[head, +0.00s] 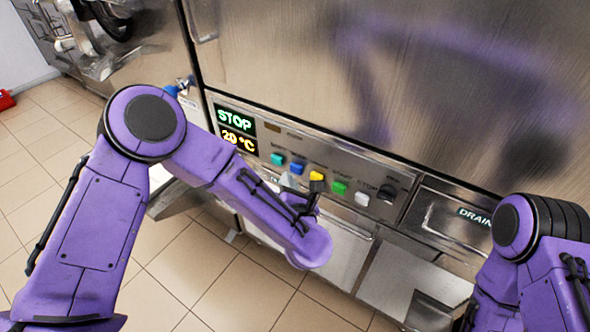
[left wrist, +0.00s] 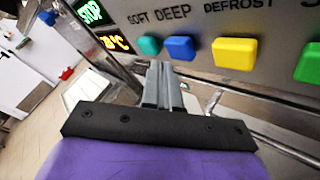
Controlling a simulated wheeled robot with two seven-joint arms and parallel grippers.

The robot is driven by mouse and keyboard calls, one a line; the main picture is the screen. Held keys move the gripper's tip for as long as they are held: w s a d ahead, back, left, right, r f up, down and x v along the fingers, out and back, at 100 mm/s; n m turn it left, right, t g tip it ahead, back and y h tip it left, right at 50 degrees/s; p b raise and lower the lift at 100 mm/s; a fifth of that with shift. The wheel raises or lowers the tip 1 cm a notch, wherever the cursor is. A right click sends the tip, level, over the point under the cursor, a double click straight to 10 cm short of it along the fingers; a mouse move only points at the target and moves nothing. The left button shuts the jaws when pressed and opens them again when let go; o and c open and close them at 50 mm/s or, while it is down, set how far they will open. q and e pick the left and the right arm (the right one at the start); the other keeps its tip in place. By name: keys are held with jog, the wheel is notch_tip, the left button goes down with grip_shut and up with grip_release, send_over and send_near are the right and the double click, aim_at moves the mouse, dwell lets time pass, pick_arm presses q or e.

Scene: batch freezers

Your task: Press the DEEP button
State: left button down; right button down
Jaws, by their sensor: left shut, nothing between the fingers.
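The control panel carries a row of coloured buttons. The DEEP label stands above the blue button (left wrist: 180,48); that button also shows in the head view (head: 297,168). The teal button (left wrist: 149,46) under SOFT is to its left and the yellow button (left wrist: 235,51) under DEFROST to its right. My left gripper (left wrist: 163,70) is shut and empty. Its fingertips are just below and in front of the teal and blue buttons; I cannot tell the exact gap. In the head view my left wrist hides part of the panel's lower edge. My right gripper is out of view.
A green button (head: 339,187), a white button (head: 362,199) and a dark knob (head: 387,193) continue the row to the right. A display (head: 236,130) reads STOP and 20 °C. A DRAIN panel (head: 452,222) is further right. Tiled floor lies below.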

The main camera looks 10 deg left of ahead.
pick_arm(q)
jog(key=shift+w, duration=0.1)
jog(key=shift+w+d, duration=0.15)
jog(key=shift+w, duration=0.15)
jog(key=shift+w+d+b, duration=0.2)
jog(key=shift+w+b, duration=0.15)
jog(key=shift+w, duration=0.1)
dwell(0.6)
dwell(0.4)
jog(key=shift+s+a, duration=0.35)
jog(key=shift+s, duration=0.5)
jog(key=s, duration=0.1)
jog(key=s+a+p, duration=0.1)
jog(key=s, duration=0.2)
jog(key=shift+s+a, duration=0.35)
